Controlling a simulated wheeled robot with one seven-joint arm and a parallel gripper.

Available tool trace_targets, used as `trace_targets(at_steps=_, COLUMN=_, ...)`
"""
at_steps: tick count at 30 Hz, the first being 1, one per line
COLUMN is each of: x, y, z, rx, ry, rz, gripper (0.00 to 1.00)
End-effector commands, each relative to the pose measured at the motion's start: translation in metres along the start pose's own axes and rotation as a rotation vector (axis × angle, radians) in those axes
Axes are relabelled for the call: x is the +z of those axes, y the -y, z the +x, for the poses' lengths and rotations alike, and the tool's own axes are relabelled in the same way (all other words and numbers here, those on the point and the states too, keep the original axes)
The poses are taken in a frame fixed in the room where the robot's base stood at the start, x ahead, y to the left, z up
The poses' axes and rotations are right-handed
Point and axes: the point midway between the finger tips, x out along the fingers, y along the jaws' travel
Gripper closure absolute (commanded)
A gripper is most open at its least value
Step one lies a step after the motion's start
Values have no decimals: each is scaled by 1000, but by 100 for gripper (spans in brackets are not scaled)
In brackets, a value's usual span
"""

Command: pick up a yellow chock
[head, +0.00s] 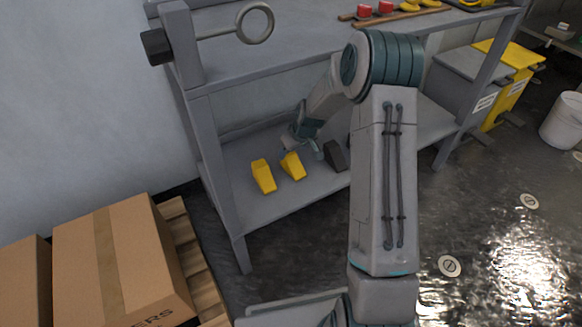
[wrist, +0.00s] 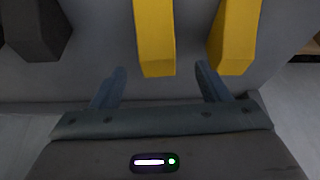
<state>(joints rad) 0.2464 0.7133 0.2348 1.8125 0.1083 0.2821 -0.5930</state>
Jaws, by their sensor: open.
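Two yellow chocks lie on the grey lower shelf (head: 270,205). One yellow chock (head: 263,177) is at the left, and the middle yellow chock (head: 293,167) is right of it. My gripper (head: 303,149) is low over the shelf, just behind the middle chock in the head view, partly hard to make out. In the wrist view my open gripper (wrist: 160,75) has the middle yellow chock (wrist: 155,38) ahead of it, its near end between the fingertips, with space on both sides. The other yellow chock (wrist: 235,38) is just right of the right finger. Nothing is held.
A dark chock (head: 335,156) lies right of the yellow ones; it also shows in the wrist view (wrist: 38,28). The upper shelf (head: 290,55) and posts frame the space. Cardboard boxes (head: 125,262) on a pallet stand front left. Bins (head: 465,80) stand at the right.

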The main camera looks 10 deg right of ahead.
Motion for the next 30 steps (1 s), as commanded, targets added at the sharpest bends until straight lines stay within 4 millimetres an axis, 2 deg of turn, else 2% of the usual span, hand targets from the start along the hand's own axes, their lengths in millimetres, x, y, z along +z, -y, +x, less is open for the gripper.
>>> trace_targets(at_steps=1, x=2, y=1, z=13, rx=-1, ry=1, rz=0, gripper=31)
trace_targets(at_steps=3, x=1, y=0, z=21, rx=0, ry=0, rz=0, gripper=31)
trace_targets(at_steps=11, x=1, y=0, z=33, rx=0, ry=0, rz=0, gripper=31)
trace_targets(at_steps=22, x=6, y=-3, z=78, rx=0, ry=0, rz=-1, gripper=31)
trace_targets(at_steps=30, x=5, y=-3, z=80, rx=0, ry=0, rz=0, gripper=31)
